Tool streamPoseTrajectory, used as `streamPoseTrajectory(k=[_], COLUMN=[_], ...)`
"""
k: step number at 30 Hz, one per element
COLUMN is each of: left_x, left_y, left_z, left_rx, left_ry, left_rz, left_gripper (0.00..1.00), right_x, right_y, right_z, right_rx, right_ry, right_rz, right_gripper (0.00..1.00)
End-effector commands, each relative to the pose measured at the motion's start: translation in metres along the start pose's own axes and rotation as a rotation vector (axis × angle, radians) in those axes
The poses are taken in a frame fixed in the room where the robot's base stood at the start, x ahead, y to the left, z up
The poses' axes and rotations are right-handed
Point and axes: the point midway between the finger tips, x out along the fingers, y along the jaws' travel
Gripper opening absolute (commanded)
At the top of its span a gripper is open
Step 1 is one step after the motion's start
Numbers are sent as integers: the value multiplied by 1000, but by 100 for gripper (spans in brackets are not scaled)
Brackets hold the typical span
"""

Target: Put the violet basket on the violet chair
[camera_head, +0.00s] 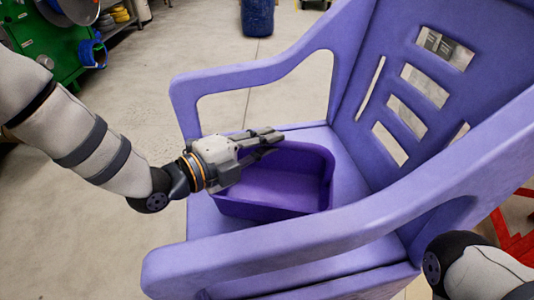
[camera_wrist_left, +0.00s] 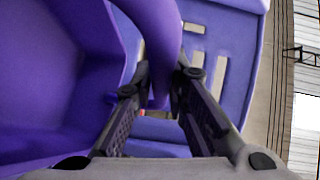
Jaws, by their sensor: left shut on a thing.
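The violet basket (camera_head: 285,185) is over the seat of the violet chair (camera_head: 215,220), between its two armrests. I cannot tell whether its base touches the seat. My left gripper (camera_head: 270,140) is shut on the basket's upper edge at the far left side. In the left wrist view the fingers (camera_wrist_left: 160,95) close around a curved violet part of the basket (camera_wrist_left: 60,75), with the slotted chair back (camera_wrist_left: 205,50) behind. My right arm shows at the lower right, but its gripper is out of view.
The near armrest (camera_head: 300,245) and far armrest (camera_head: 250,70) flank the seat, and the chair back (camera_head: 420,80) rises at the right. A green machine (camera_head: 45,35) and a blue barrel (camera_head: 257,17) stand farther back. The floor at left is clear.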

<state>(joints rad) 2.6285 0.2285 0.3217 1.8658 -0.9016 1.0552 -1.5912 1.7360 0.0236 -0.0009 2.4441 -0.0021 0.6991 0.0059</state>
Motion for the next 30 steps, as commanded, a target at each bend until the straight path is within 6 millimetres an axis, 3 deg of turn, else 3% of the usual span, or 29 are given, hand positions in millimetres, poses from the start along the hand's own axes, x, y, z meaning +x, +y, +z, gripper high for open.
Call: streamPoseTrajectory(k=[1,3,11,12,15,24,26,30], left_x=[2,3,3,3,2,2,-6,-41], left_y=[13,19,18,20,19,16,15,12], left_z=[2,2,2,2,2,2,2,2], left_rx=[-4,-2,0,0,0,0,0,-1], left_ry=[0,0,0,0,0,0,-1,-3], left_rz=[2,1,0,2,2,0,2,1], left_gripper=[0,0,0,16,34,34,34,34], right_x=[5,6,5,5,5,5,2,-7], right_y=[0,0,-1,-1,-1,0,0,0], right_z=[-2,-2,-2,-2,-2,-2,-1,3], right_rx=[-1,-1,-1,-1,-1,-1,0,1], right_ry=[-7,-10,-8,-9,-8,-7,-4,10], right_rz=[0,0,0,0,0,0,0,0], right_gripper=[40,40,40,40,40,40,40,40])
